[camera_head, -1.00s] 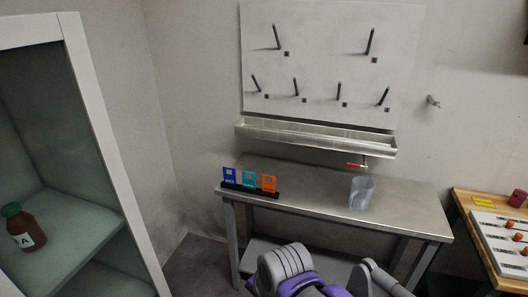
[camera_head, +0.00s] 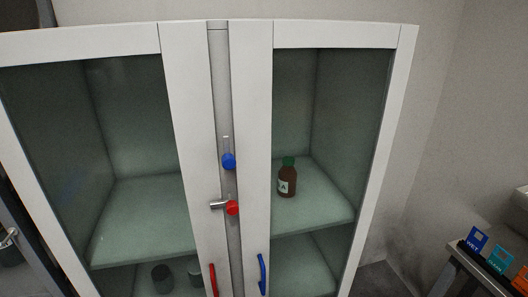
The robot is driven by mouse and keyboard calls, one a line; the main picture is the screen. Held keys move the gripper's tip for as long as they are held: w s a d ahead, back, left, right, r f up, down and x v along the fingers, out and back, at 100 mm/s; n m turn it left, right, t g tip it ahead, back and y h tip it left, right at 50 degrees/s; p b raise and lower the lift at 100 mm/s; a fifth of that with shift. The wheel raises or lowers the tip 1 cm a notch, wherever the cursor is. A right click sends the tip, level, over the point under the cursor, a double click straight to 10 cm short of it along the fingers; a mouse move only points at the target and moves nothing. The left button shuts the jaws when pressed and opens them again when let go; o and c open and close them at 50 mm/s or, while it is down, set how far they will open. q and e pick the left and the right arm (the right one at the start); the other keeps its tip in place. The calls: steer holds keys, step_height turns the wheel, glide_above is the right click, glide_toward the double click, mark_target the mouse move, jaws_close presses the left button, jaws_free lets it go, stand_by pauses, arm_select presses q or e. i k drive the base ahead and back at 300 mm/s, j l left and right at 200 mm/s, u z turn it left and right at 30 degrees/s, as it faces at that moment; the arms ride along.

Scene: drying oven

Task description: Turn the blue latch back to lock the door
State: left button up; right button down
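The blue latch (camera_head: 229,161) is a round blue knob on the white strip between the two cabinet doors. A pale bar stands upright just above the knob. A red latch (camera_head: 232,208) sits below it, with a metal bar pointing left. The right glass door (camera_head: 252,120) has a blue handle (camera_head: 262,274), and the left glass door (camera_head: 186,120) has a red handle (camera_head: 213,280). Both doors look closed. Neither of my grippers is in view.
A brown bottle with a green cap (camera_head: 287,178) stands on a shelf behind the right door. Dark containers (camera_head: 162,278) stand low behind the left door. A metal table (camera_head: 462,268) with coloured cards (camera_head: 477,239) is at the lower right.

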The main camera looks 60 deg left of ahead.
mark_target(229, 161)
steer(key=u, duration=2.45)
